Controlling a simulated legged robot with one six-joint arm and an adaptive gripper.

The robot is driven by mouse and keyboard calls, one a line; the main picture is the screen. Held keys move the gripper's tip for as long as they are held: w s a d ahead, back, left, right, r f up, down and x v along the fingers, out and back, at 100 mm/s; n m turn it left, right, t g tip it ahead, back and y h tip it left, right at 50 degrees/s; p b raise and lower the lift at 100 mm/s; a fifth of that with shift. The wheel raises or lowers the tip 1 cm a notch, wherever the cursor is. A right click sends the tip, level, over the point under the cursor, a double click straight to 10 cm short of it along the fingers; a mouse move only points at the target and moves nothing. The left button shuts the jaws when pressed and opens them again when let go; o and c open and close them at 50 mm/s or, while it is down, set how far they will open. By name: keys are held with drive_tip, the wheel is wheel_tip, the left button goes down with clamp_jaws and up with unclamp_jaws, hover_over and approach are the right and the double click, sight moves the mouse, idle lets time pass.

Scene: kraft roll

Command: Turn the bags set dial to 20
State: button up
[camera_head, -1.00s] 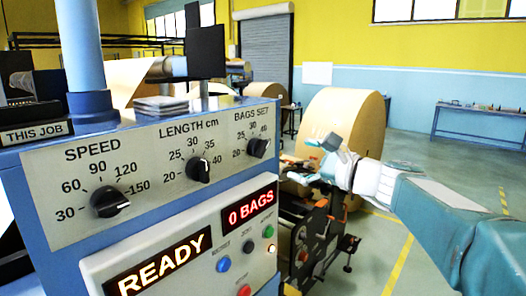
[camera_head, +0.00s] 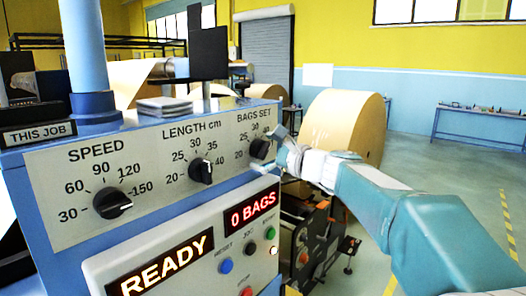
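The BAGS SET dial (camera_head: 259,149) is a black knob at the right end of the machine's front panel (camera_head: 140,215). Its marks run from 20 at the lower left, through 25 and 30, to 40 at the upper right. Its pointer seems to face the upper right, near 40, but it is small. My gripper (camera_head: 270,151) is at the dial's right side, with its fingers spread, one above and one below the knob. I cannot tell whether a finger touches it. The gripper covers part of the panel's right edge.
The LENGTH dial (camera_head: 202,171) and SPEED dial (camera_head: 112,205) sit to the left on the same panel. Below are the lit READY display (camera_head: 160,265), the 0 BAGS display (camera_head: 254,212) and several buttons. A large kraft roll (camera_head: 338,125) stands behind my arm.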

drive_tip(key=shift+d, duration=0.1)
drive_tip(key=c, duration=1.1)
drive_tip(key=shift+n, duration=0.3)
drive_tip(key=n, duration=0.6)
drive_tip(key=shift+f, duration=0.25)
drive_tip(key=n, duration=0.6)
drive_tip(key=shift+f+n, duration=0.2)
drive_tip(key=shift+n, duration=0.2)
drive_tip(key=n, duration=0.3)
drive_tip(key=shift+f+n, duration=0.1)
drive_tip(key=shift+n, duration=0.2)
drive_tip(key=n, duration=0.3)
drive_tip(key=shift+n, duration=0.3)
drive_tip(key=n, duration=0.6)
drive_tip(key=shift+w, duration=0.1)
drive_tip(key=shift+n, duration=0.3)
